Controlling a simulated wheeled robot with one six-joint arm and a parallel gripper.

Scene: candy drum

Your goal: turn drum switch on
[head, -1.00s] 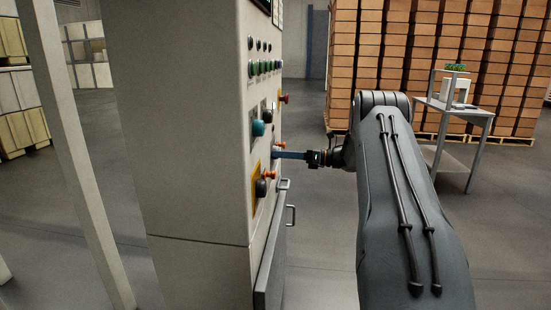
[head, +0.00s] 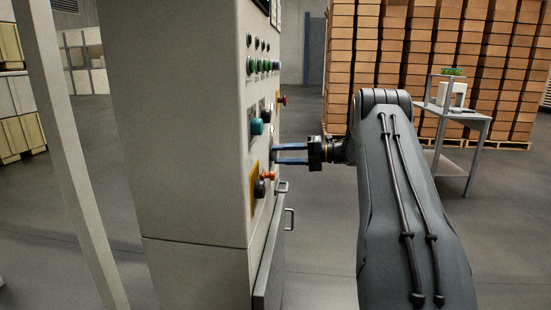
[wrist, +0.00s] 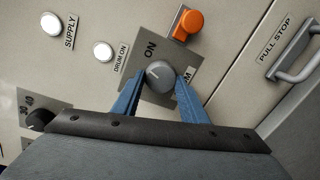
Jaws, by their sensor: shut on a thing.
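The drum switch is a round grey knob (wrist: 160,75) on a dark square plate (wrist: 151,45). The plate reads "ON", and its other label is partly covered by a finger, leaving an "M" in view. My gripper (wrist: 164,78) is shut on this knob, with one blue finger at each side of it. In the head view my gripper (head: 275,154) reaches left to the panel face of the control cabinet (head: 190,130). Its fingers lie one above the other there. The knob is hard to make out in that view.
A white "DRUM ON" lamp (wrist: 103,51) and a "PULL STOP" handle (wrist: 297,62) are nearby. In the head view, a teal knob (head: 257,127) is above my gripper and a black knob (head: 260,188) below.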

